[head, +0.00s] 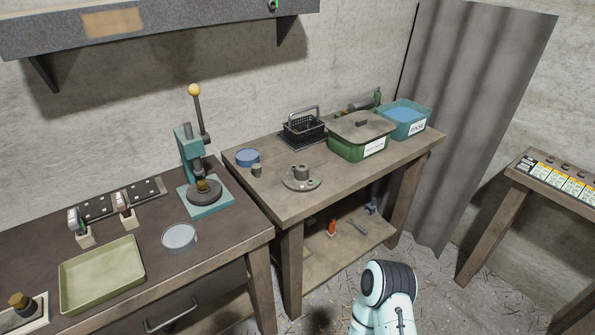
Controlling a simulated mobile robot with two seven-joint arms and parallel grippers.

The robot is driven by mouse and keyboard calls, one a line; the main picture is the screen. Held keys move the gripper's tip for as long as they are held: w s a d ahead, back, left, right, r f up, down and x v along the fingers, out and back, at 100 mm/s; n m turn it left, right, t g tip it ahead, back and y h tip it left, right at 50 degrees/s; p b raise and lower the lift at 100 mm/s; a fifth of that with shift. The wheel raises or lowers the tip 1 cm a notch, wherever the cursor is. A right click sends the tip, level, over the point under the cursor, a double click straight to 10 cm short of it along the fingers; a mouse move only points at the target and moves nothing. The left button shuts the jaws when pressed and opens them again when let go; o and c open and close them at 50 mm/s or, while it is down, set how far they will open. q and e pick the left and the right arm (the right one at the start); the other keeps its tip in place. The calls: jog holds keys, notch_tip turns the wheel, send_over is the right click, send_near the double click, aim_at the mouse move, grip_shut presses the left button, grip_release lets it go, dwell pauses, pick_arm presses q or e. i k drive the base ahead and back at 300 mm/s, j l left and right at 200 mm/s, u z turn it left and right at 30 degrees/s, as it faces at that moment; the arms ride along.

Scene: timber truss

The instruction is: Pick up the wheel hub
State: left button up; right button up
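The wheel hub appears to be the grey round flange (301,182) with a raised centre and small holes or studs. It lies flat near the front edge of the wooden bench (325,188) in the middle of the head view. Nothing covers it. A white and dark link of one of my arms shows at the bottom, right of centre, well below and apart from the hub. Neither of my grippers is in view.
Behind the hub are a small dark cylinder (257,170), a blue round dish (247,158) and a black basket (304,128). A green lidded tub (359,137) and blue bin (404,119) stand right. A teal press (204,194) stands on the left bench.

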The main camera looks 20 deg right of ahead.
aim_at(296, 180)
jog(key=l+u, duration=0.3)
jog(key=l, duration=0.4)
jog(key=l+u, duration=0.3)
jog(key=l, duration=0.45)
jog(key=l+u, duration=0.35)
jog(key=l, duration=0.4)
jog(key=l+u, duration=0.15)
jog(key=l, duration=0.2)
jog(key=k+l+u, duration=0.15)
jog(key=l, duration=0.2)
jog(key=l+u, duration=0.1)
jog(key=l, duration=0.25)
